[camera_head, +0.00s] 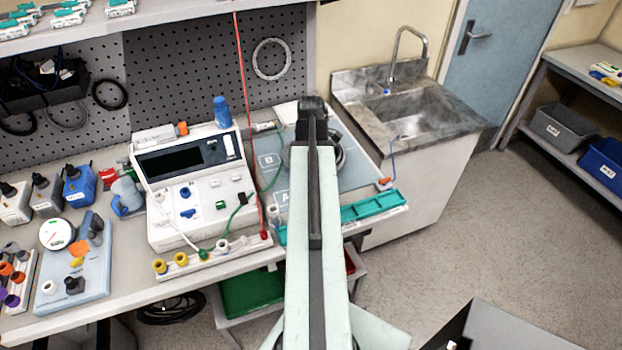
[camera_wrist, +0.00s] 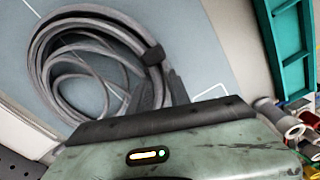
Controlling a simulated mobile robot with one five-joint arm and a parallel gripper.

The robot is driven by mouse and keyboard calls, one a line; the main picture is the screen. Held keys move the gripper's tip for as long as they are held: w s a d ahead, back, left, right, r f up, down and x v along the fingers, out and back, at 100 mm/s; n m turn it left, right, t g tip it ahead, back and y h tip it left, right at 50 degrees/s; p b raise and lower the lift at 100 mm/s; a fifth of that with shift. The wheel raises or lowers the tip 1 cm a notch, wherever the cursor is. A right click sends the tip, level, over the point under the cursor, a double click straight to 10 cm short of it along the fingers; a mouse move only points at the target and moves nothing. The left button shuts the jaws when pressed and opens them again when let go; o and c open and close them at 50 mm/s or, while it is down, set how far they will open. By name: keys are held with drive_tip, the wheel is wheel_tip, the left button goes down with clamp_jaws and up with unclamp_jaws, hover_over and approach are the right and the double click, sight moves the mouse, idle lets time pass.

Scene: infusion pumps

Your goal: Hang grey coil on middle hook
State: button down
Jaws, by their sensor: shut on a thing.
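The grey coil (camera_wrist: 42,62) is a loop of grey cable with a dark band, over the blue-grey mat (camera_wrist: 190,30) in the wrist view. My gripper (camera_wrist: 160,82) is shut on the coil's near right side, by the band. I cannot tell whether the coil touches the mat. In the head view, my arm hides most of the coil; a piece of it (camera_head: 341,157) shows to the right of the arm. The pegboard (camera_head: 190,75) is behind the bench. A pale ring of cable (camera_head: 257,70) hangs at its right; I cannot make out a free middle hook.
A white pump unit (camera_head: 190,190) with a blue bottle (camera_head: 222,112) stands left of my arm. A red cord (camera_head: 243,80) hangs in front of the pegboard. A teal tray (camera_head: 375,207) lies along the bench's front edge. A sink (camera_head: 410,115) is at the right.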

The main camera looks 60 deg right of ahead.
drive_tip(key=c, duration=1.6)
unclamp_jaws()
drive_tip(key=shift+f, duration=0.2)
drive_tip(key=o, duration=0.4)
drive_tip(key=r+p, duration=0.8)
drive_tip(key=shift+s+a, duration=0.25)
drive_tip(key=shift+s, duration=0.05)
drive_tip(key=shift+f, duration=0.15)
